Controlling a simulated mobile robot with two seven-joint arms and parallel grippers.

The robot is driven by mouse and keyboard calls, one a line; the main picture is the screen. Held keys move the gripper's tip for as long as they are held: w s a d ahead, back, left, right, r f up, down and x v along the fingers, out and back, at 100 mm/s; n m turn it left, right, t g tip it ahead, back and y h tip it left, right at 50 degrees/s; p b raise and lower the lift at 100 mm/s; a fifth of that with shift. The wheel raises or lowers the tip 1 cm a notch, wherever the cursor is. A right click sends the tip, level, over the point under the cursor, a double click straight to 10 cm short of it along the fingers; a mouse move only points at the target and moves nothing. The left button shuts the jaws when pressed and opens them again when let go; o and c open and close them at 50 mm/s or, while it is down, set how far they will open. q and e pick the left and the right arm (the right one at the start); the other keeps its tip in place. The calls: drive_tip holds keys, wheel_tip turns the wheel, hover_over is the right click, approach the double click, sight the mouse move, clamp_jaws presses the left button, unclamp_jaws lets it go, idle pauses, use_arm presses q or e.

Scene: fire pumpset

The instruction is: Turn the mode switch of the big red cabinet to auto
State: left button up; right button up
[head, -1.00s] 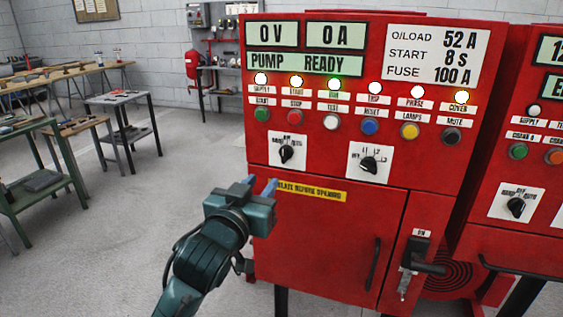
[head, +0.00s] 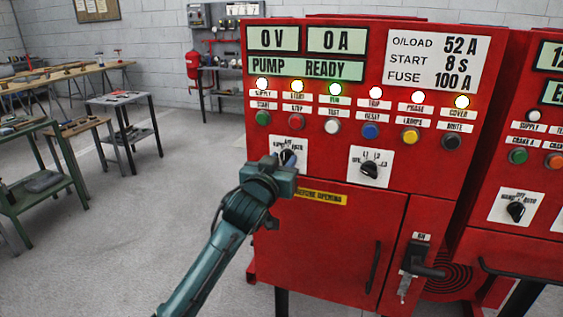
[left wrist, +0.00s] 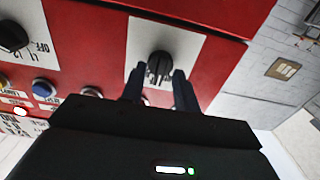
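The big red cabinet (head: 345,215) fills the middle of the head view. Its mode switch is a black knob on a white plate (head: 302,166) at the left, below the coloured buttons. In the head view my left gripper (head: 284,158) is in front of this plate and hides most of the knob. In the left wrist view the black knob (left wrist: 160,64) lies between and just beyond the tips of two dark fingers (left wrist: 158,76). The fingers are apart, with gaps beside the knob. The knob's exact pointing is unclear. My right gripper is in neither view.
A second selector knob (head: 370,169) sits to the right on the same cabinet. A row of buttons and lit lamps runs above. A black door handle (head: 374,267) and isolator lever (head: 425,270) stick out lower right. Another red cabinet (head: 520,252) stands at right.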

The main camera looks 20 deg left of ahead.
use_arm(q)
clamp_jaws()
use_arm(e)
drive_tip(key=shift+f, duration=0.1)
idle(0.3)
